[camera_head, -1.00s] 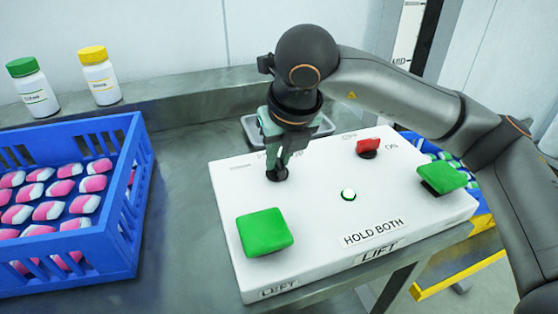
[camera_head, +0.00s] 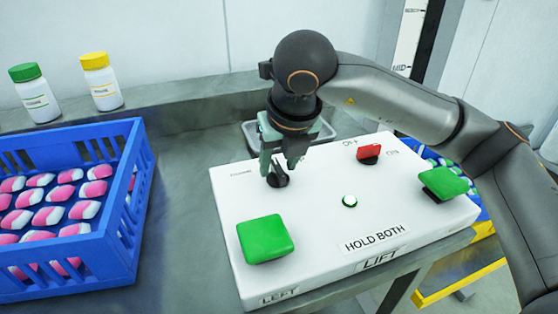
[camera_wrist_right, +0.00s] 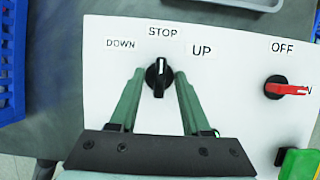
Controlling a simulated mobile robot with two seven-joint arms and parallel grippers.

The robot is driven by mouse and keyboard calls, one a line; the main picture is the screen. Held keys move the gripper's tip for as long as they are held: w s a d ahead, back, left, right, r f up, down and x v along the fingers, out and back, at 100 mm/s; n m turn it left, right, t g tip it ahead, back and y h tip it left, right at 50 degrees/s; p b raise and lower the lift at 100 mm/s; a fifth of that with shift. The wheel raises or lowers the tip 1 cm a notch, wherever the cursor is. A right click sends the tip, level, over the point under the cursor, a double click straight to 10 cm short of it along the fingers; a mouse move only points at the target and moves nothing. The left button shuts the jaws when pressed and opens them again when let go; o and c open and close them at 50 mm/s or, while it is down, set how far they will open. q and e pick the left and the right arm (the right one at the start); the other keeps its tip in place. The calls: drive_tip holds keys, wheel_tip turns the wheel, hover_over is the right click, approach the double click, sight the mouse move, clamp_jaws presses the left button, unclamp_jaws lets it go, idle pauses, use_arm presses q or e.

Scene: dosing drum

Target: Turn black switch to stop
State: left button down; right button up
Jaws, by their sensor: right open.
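The black switch (camera_head: 277,178) sits at the far left of the white control panel (camera_head: 310,222). In the right wrist view the black switch (camera_wrist_right: 158,78) stands below the labels DOWN, STOP and UP, and its white line points up towards STOP. My right gripper (camera_head: 279,168) is over the switch from above. In its wrist view the right gripper (camera_wrist_right: 158,75) is open, one green finger on each side of the switch with small gaps showing. My left gripper is not in view.
A red switch (camera_head: 368,153) by OFF and ON, a white button (camera_head: 349,201) and green buttons left (camera_head: 264,238) and right (camera_head: 443,183) share the panel. A blue crate (camera_head: 125,235) stands left. Two bottles, green-capped (camera_head: 36,98) and yellow-capped (camera_head: 103,88), stand behind it.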

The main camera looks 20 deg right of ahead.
sight(282, 174)
drive_tip(key=v, duration=0.4)
drive_tip(key=shift+r+p, duration=0.3)
drive_tip(key=shift+p, duration=0.05)
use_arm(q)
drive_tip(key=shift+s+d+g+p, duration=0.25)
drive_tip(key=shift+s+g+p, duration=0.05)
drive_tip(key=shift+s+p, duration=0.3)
use_arm(e)
drive_tip(key=v, duration=0.8)
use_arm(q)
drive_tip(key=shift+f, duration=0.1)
use_arm(e)
drive_tip(key=shift+s+f, duration=0.1)
